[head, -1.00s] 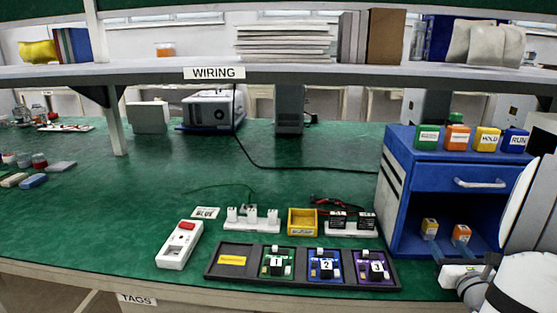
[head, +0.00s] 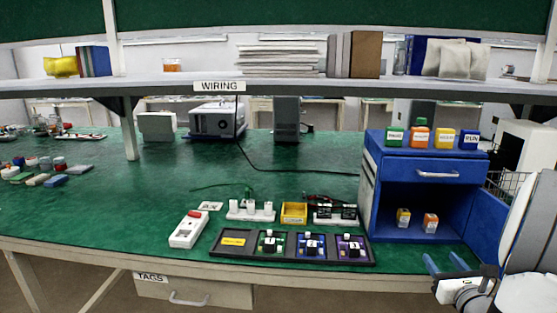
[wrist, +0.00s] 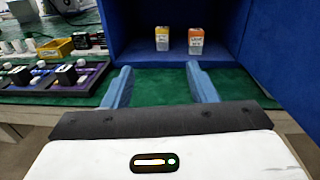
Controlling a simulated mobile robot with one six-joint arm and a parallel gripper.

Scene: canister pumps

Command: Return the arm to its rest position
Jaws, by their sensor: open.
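My gripper (head: 446,266) is at the lower right in the head view, in front of the blue cabinet and near the bench's front edge. In the wrist view its two blue fingers (wrist: 160,86) stand wide apart with nothing between them. Beyond them is the open bay of the blue cabinet (head: 368,215). A yellow-topped canister (wrist: 162,38) and an orange-topped canister (wrist: 196,41) stand upright inside it, apart from the fingers. My white arm is folded at the right edge of the head view.
A black tray (head: 220,252) with numbered units 1, 2 and 3 lies at the bench's front edge. A white device with a red button (head: 188,230) lies left of it. A wire basket (head: 505,182) stands right of the cabinet.

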